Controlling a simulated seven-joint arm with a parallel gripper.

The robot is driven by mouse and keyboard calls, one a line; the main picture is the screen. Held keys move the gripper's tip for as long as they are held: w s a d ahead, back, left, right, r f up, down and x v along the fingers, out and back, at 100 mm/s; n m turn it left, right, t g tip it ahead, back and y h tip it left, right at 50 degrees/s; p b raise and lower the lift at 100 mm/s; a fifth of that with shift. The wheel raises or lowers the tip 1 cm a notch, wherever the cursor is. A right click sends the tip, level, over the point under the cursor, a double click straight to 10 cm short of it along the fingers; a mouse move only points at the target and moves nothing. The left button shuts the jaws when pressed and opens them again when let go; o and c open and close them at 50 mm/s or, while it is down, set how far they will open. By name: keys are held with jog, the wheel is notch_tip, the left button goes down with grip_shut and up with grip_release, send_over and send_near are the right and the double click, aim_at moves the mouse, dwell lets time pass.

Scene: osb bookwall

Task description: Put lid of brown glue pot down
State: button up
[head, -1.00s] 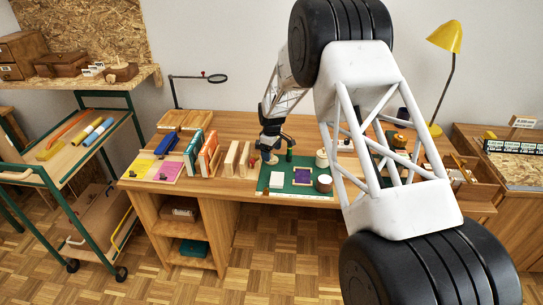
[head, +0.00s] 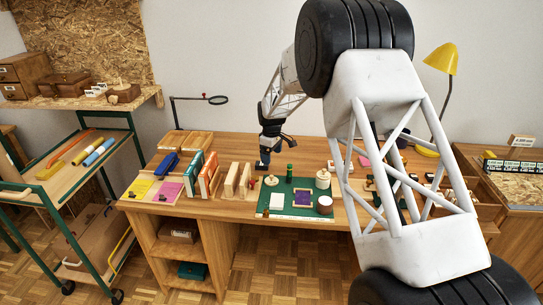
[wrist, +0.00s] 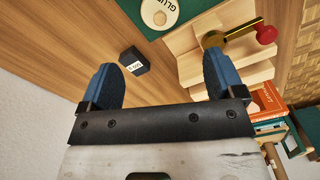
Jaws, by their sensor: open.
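A round cream lid (head: 270,181) with a small knob lies on the back left corner of the green mat (head: 285,212). In the wrist view the lid (wrist: 160,12) is at the top edge, partly cut off, with lettering that starts like "GLU". The brown glue pot (head: 325,206) stands on the mat's front right corner. My gripper (head: 262,165) is above the table behind the lid and apart from it. In the wrist view my gripper (wrist: 158,65) has its blue fingers spread, with nothing between them held.
A small black block (wrist: 133,60) lies on the table near my left finger in the wrist view. Wooden stands (head: 237,179) are left of the mat. A cream pot (head: 323,179) and a green bottle (head: 289,172) stand on the mat.

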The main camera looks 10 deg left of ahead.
dwell(0.6)
jog(key=s+d+r+m+t, duration=0.1)
jog(key=s+d+r+m, duration=0.2)
jog(key=s+d+r, duration=0.8)
jog(key=s+d+r+m, duration=0.4)
jog(key=s+d+r, duration=0.4)
jog(key=s+r, duration=0.55)
jog(key=s+d+m, duration=0.2)
jog(key=s+d, duration=0.1)
jog(key=s, duration=0.8)
jog(key=s+d+f+m+t, duration=0.1)
jog(key=s+d+m, duration=0.1)
jog(key=s, duration=1)
jog(key=s+d+f+m, duration=0.1)
jog(key=s+d, duration=0.4)
jog(key=s, duration=0.7)
jog(key=shift+s+m+t, duration=0.25)
jog(key=shift+m+t, duration=0.05)
jog(key=shift+m, duration=0.6)
